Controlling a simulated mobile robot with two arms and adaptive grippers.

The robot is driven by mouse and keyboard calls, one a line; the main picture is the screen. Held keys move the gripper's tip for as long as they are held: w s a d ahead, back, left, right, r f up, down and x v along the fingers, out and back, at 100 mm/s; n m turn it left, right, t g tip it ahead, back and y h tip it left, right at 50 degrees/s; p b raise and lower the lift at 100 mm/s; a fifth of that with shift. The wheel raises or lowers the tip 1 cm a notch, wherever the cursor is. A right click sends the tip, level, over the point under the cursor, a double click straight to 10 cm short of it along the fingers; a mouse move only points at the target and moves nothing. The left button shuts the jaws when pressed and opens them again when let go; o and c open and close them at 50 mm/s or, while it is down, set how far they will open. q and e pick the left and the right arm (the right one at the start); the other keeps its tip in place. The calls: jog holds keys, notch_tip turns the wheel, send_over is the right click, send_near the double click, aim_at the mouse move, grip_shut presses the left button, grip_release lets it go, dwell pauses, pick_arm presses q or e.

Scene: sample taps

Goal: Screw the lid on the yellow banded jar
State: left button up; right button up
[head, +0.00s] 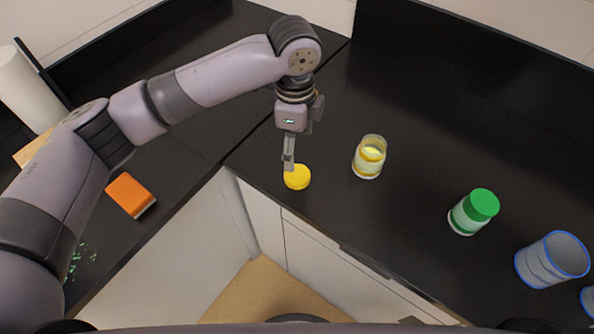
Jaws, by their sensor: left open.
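The yellow banded jar (369,157) is clear glass with a yellow band and stands upright and uncovered on the dark counter. A yellow lid (297,177) is to its left, near the counter's front edge. My left gripper (288,166) points down at the lid, its fingertips right at the lid's far edge. It is open, seen edge-on; I cannot tell whether the fingers touch the lid. My right gripper is not in view.
A jar with a green lid (473,212) stands to the right of the yellow banded jar. A blue-rimmed clear container (551,260) is farther right. An orange block (131,195) lies on the left counter. Counter between the jars is clear.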

pick_arm(q)
send_over(295, 174)
notch_tip(295, 174, down, 4)
jog(key=shift+w+f+p, duration=0.1)
jog(key=shift+p, duration=0.2)
jog(key=shift+f, duration=0.2)
jog(key=shift+f+p, duration=0.3)
jog(key=shift+f, duration=0.1)
notch_tip(295, 174, down, 4)
jog(key=shift+r+p, duration=0.2)
jog(key=shift+p, duration=0.4)
jog(key=shift+f, duration=0.45)
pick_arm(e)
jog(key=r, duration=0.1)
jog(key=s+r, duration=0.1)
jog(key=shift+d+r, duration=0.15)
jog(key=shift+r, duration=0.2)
pick_arm(q)
jog(key=shift+c, duration=0.5)
jog(key=c, duration=0.7)
